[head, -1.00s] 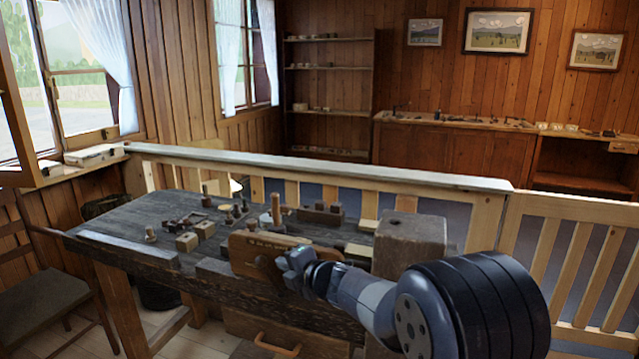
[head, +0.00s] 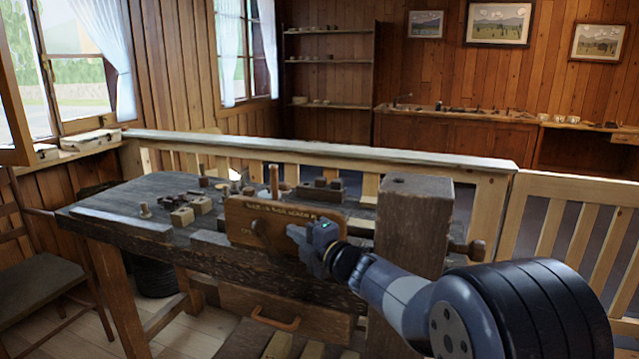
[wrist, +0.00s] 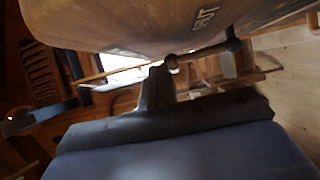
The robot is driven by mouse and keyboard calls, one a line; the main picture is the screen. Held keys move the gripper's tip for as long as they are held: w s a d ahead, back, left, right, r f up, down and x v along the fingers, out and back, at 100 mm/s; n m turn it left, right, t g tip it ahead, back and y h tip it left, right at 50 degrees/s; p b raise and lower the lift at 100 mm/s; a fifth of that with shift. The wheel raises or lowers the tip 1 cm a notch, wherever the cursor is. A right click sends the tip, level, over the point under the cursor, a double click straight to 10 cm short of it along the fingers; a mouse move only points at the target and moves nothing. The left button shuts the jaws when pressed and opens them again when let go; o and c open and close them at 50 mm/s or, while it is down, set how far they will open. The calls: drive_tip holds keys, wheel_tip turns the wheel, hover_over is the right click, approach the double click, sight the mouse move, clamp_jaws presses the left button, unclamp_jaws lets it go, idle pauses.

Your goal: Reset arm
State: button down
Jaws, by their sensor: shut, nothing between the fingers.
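My gripper (head: 308,243) is in front of the workbench, beside the wooden board with lettering (head: 285,224) at the bench's front. Its fingers are shut with nothing between them. In the wrist view my gripper (wrist: 160,85) shows dark and close, and the wooden board (wrist: 150,22) fills the top of the picture. Part of the bench front is hidden behind my arm.
The workbench (head: 130,195) carries small wooden blocks (head: 190,210) and several spools. A thick wooden post (head: 413,225) stands right of the board, close to my arm. A pale railing (head: 330,153) runs behind. A chair (head: 40,265) stands at left.

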drive_tip(key=d+f+m+t+y+b, duration=0.1)
drive_tip(key=b, duration=0.2)
drive_tip(key=s+d+f+m+t+y+b, duration=0.1)
drive_tip(key=b, duration=0.3)
drive_tip(key=shift+d+f+t, duration=0.3)
drive_tip(key=shift+d+t, duration=0.1)
idle(0.3)
